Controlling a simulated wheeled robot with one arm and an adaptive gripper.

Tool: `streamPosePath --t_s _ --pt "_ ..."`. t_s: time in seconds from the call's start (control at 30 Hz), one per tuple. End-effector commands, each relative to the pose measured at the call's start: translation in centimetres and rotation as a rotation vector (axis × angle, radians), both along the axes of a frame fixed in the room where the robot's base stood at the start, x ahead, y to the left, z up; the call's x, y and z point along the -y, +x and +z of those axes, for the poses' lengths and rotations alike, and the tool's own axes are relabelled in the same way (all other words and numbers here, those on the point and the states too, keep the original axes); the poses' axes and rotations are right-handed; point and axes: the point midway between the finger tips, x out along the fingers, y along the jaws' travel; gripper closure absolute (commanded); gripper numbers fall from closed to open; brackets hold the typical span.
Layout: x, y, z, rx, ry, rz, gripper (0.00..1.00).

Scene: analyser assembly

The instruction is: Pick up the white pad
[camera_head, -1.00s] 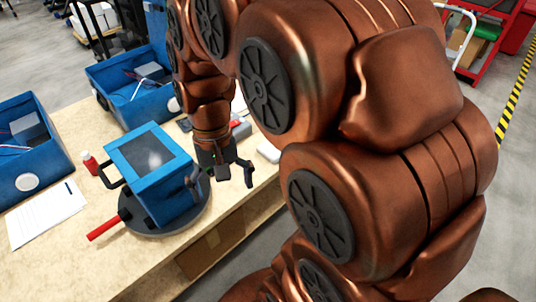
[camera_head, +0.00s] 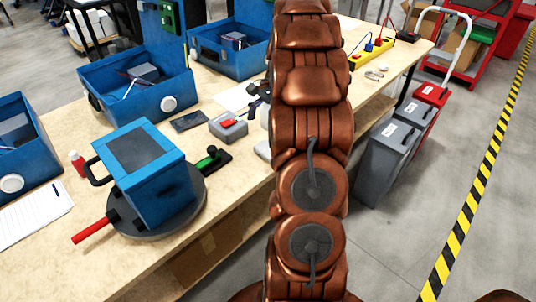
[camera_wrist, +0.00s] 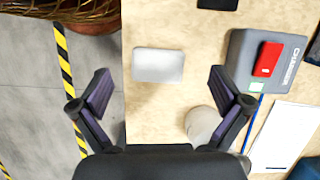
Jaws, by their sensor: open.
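The white pad (camera_wrist: 158,65) lies flat on the wooden table near its edge in the wrist view. In the head view the pad (camera_head: 263,150) shows only partly, beside my copper arm that covers the rest. My gripper (camera_wrist: 160,90) is open and empty in the wrist view, its two dark fingers spread to the left and right of the pad's near side. The pad appears beyond the fingertips and is not between closed jaws. In the head view my gripper (camera_head: 254,106) is mostly hidden behind the arm.
A grey device with a red part (camera_wrist: 268,60) lies right of the pad, and a pale round object (camera_wrist: 203,122) lies nearer. A blue box (camera_head: 151,173) stands on a round base at left. Blue bins (camera_head: 140,95) stand behind. Floor lies beyond the table edge.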

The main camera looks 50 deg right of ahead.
Motion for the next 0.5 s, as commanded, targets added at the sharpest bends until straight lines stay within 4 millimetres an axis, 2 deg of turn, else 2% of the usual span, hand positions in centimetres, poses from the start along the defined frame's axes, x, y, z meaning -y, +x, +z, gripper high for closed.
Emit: streamPosePath --t_s 0.03,0.2,0.33,0.5 --pt "1.3 -0.1 -0.9 -0.003 0.008 -0.034 0.0" --pt "3.9 -0.4 -2.1 -0.01 0.022 -0.108 0.0" --pt "4.5 -0.4 -2.5 -0.011 0.028 -0.128 0.0" --pt "4.0 -0.4 -3.6 -0.011 0.029 -0.129 0.0"
